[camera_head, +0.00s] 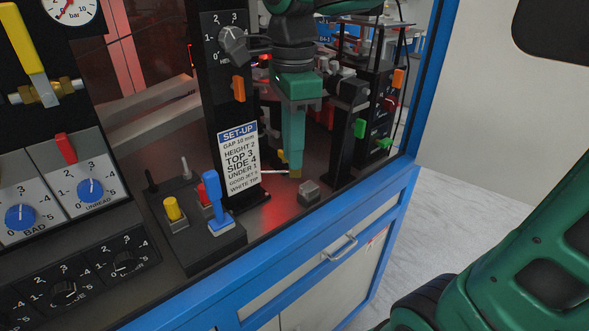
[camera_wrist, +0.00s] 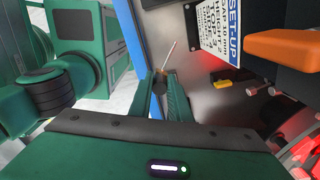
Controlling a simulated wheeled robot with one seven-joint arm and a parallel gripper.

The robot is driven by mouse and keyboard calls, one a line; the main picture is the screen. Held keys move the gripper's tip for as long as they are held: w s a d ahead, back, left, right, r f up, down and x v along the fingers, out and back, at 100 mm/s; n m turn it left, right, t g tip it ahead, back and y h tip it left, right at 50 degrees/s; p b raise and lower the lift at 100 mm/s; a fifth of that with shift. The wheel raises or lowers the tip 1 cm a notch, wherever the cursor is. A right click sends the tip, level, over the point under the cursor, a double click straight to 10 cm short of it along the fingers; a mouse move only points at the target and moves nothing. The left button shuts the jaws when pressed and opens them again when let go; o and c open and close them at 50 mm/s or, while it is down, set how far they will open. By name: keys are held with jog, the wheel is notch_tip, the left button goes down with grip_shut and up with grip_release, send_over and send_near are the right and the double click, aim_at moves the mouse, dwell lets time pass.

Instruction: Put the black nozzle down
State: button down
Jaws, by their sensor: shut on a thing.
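My gripper (camera_head: 295,168) points down over the dark bench, close in front of the SET-UP sign post. Its green fingers are shut on a small dark thing, which I take to be the black nozzle (camera_wrist: 158,87). In the wrist view it sits between the fingertips (camera_wrist: 163,85), mostly hidden by them. A thin pale rod (camera_wrist: 168,57) sticks out beyond the fingertips; it also shows in the head view (camera_head: 275,172), pointing left. I cannot tell whether the nozzle touches the bench.
A dark holder (camera_head: 185,240) with yellow and blue pieces stands at the left. A small grey block (camera_head: 308,190) lies right of the fingertips. The SET-UP sign (camera_head: 240,160) is close on the left. The blue bench edge (camera_head: 290,235) runs in front.

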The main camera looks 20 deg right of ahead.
jog(key=shift+w+d+f, duration=0.95)
jog(key=shift+w+f, duration=0.3)
jog(key=shift+f, duration=0.3)
jog(key=shift+w+d+f, duration=0.9)
jog(key=shift+w+f, duration=0.3)
jog(key=shift+f, duration=0.35)
jog(key=shift+w+d+f, duration=0.95)
jog(key=shift+w+f, duration=0.3)
jog(key=shift+f, duration=0.3)
jog(key=shift+f, duration=0.15)
jog(key=shift+f, duration=0.1)
